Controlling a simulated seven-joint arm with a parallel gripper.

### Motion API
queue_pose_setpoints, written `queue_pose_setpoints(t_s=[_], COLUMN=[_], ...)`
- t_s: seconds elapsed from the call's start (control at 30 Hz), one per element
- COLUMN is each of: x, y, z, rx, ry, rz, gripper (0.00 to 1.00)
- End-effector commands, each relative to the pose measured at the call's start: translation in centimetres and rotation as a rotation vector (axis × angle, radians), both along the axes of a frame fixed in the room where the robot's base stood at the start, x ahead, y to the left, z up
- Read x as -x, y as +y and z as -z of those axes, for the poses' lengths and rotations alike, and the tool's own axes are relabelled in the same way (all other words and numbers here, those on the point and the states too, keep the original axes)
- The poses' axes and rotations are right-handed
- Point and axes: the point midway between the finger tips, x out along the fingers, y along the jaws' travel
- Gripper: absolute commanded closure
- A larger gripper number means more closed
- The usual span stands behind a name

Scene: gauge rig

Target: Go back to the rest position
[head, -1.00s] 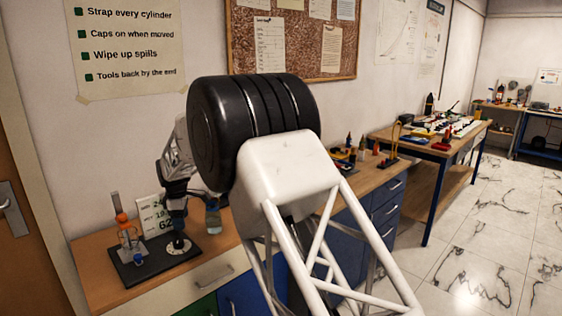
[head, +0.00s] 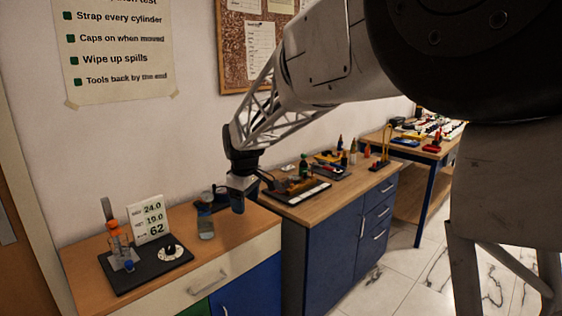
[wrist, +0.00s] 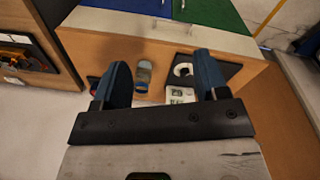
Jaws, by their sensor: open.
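My gripper (head: 237,197) hangs fingers down above the right end of the wooden bench, right of the gauge rig. In the wrist view its two blue fingers (wrist: 161,65) are spread apart with nothing held between them. The knob also shows in the wrist view (wrist: 183,69), beside the right finger.
A blue drawer cabinet (head: 345,240) with tools on top stands to the right. Open floor (head: 400,285) lies beyond it.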

Motion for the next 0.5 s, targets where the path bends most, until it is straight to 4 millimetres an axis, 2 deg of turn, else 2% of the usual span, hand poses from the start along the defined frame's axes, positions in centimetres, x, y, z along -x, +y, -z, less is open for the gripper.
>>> queue_pose_setpoints(t_s=[0.03,0.1,0.5], x=[1.0,2.3,10.7], y=[-1.5,-3.2,-12.2], z=[-0.6,-1.3,-3.7], rx=[-0.003,-0.009,-0.036], ry=[-0.005,-0.01,-0.037], rz=[0.032,0.078,0.344], gripper=[0.33,0.33,0.33])
